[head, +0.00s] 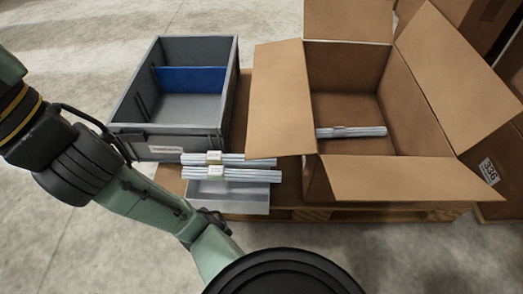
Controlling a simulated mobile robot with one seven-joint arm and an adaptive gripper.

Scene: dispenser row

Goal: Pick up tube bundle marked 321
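Two bundles of pale grey tubes lie side by side at a shallow light grey tray (235,200) in front of the grey bin. The rear bundle (235,159) and the front bundle (240,175) each carry a small white tag, too small to read. A third tube bundle (365,131) lies inside the open cardboard box (280,100); no number on it is legible. I cannot tell which bundle is marked 321. My green arm reaches from the left to the bottom middle, just in front of the tray. My gripper does not show.
A grey bin (135,95) with a blue divider (192,80) looks empty of tubes. Box and bin stand on a wooden pallet (350,214). The box flaps stand out, one near the bundles. Other cartons (505,200) stand at right. Concrete floor is clear at left.

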